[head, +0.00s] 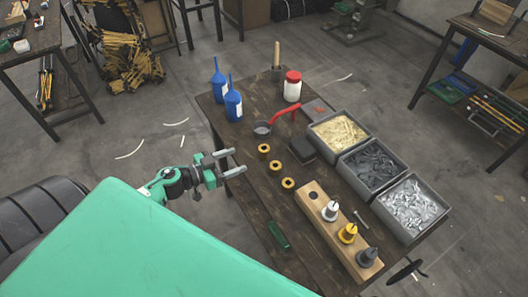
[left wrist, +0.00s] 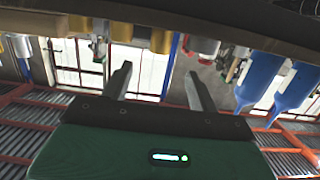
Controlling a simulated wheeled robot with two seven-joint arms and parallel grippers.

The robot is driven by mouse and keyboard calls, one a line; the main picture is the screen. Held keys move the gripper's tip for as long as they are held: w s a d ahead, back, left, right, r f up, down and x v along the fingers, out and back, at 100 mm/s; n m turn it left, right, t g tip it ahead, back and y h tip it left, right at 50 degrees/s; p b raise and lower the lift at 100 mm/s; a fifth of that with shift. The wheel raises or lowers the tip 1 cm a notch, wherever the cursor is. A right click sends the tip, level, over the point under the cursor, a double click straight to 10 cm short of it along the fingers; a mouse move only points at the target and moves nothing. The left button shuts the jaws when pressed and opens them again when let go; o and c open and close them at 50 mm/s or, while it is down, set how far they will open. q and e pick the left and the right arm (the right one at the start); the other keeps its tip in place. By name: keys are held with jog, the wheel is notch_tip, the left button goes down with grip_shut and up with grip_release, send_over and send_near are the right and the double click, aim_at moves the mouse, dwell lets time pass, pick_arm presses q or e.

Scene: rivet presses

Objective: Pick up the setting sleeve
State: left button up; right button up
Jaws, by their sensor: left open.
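Three short brass sleeves with dark holes stand in a row on the dark wooden table: the far one (head: 264,149), the middle one (head: 275,167) and the near one (head: 288,184). I cannot tell which, if any, is the setting sleeve. My left gripper (head: 240,162) is open and empty at the table's left edge, left of the sleeves and apart from them. In the left wrist view, which looks upside down, its two fingers (left wrist: 160,75) point towards brass-coloured pieces (left wrist: 160,40). My right gripper is not in view.
Grey bins (head: 372,164) line the right side. A wooden block (head: 316,204) holds silver, yellow and dark pieces; a green item (head: 278,235) lies nearby.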

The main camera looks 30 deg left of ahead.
aim_at(259, 152)
pick_arm(q)
jog(key=p+x, duration=0.1)
jog(key=x, duration=0.6)
jog(key=shift+w+d+r, duration=0.1)
jog(key=shift+w+d, duration=0.4)
jog(key=shift+w, duration=0.25)
jog(key=p+x, duration=0.1)
jog(key=x, duration=0.4)
jog(key=shift+s, duration=0.1)
jog(key=shift+a, duration=0.1)
jog(key=c, duration=1.1)
jog(key=shift+c, duration=0.9)
